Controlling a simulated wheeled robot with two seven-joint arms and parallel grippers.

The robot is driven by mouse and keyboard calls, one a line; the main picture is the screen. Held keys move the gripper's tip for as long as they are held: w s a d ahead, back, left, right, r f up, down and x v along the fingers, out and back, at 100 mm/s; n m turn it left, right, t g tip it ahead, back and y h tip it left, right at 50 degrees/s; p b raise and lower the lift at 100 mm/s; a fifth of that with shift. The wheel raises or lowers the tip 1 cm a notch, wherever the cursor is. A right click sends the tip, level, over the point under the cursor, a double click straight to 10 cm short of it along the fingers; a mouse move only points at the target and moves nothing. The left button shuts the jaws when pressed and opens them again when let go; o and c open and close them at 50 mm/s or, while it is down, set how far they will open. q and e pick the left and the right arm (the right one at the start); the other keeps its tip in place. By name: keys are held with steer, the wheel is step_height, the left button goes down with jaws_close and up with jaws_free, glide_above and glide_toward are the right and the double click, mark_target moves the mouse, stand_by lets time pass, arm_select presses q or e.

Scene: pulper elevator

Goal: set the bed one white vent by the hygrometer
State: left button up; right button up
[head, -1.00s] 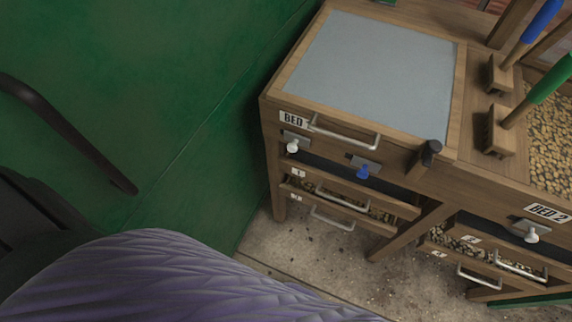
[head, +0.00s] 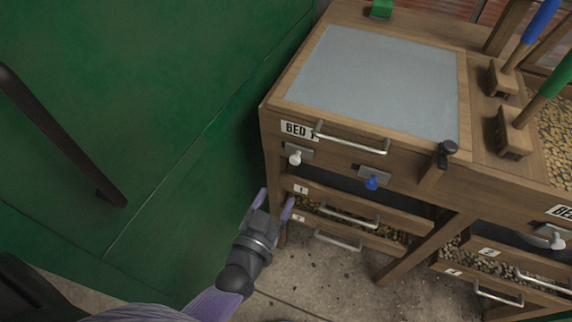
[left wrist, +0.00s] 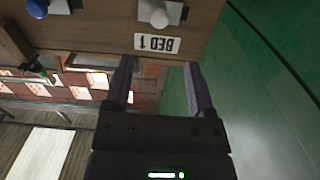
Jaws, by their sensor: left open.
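The bed one white vent is a white knob (head: 295,158) on a small metal plate, on the front of the wooden bench below the BED 1 label (head: 297,130). In the left wrist view the white knob (left wrist: 159,18) shows at the top, beside the upside-down label (left wrist: 157,43). My left gripper (head: 274,198) is open and empty, below and a little left of the knob, apart from it. Its two fingers also show in the left wrist view (left wrist: 158,85). No hygrometer can be made out. My right gripper is not in view.
A blue knob (head: 372,181) is right of the white one, and a metal handle (head: 350,138) is above. Drawers with handles (head: 347,214) are below. A green wall (head: 150,110) stands close on the left. A dark post (head: 447,150) is at the bench's front edge.

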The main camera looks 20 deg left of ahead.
mark_target(294, 162)
arm_select(q)
steer(key=w+b, duration=0.2)
steer(key=w, duration=0.6)
steer(key=shift+w+d+b, duration=0.15)
steer(key=shift+w+b, duration=0.2)
steer(key=shift+w, duration=0.5)
steer(key=shift+r, duration=0.1)
steer(key=shift+c, duration=0.6)
steer(key=c, duration=0.5)
jaws_close()
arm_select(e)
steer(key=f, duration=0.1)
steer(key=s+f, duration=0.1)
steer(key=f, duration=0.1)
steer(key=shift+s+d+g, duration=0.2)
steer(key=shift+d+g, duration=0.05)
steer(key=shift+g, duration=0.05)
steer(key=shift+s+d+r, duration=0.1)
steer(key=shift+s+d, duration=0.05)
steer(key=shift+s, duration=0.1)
